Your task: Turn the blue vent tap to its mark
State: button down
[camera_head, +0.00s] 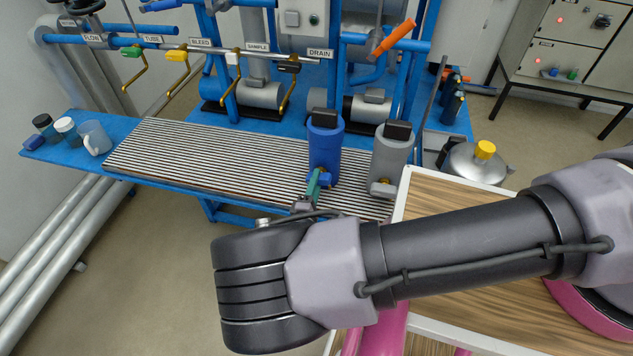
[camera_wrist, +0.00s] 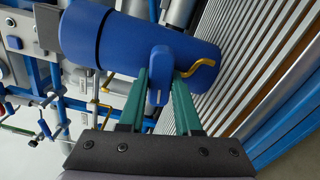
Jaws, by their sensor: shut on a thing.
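The blue vent tap (camera_wrist: 159,74) sticks out from the side of a blue canister (camera_wrist: 115,42). In the head view the blue tap (camera_head: 325,179) shows low on the upright blue canister (camera_head: 325,148). My gripper (camera_wrist: 160,84) has its green fingers on both sides of the tap's flat handle and is shut on it. In the head view my gripper (camera_head: 314,185) is partly hidden behind my arm. A bent brass-coloured piece (camera_wrist: 199,68) juts out beside the tap. I cannot make out a mark.
A grey canister (camera_head: 391,155) with its own tap stands close to the right. Both canisters stand on a slatted bench top (camera_head: 210,155). Jars and a mug (camera_head: 95,138) stand at its left end. Pipes with labelled levers (camera_head: 175,55) run behind.

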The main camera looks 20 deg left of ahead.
jog(key=shift+m, duration=1.1)
jog(key=c, duration=0.6)
grip_release()
jog(key=shift+s, duration=0.1)
jog(key=s+d, duration=0.1)
jog(key=s, duration=0.9)
jog(key=shift+s+d, duration=0.15)
jog(key=shift+s, duration=0.15)
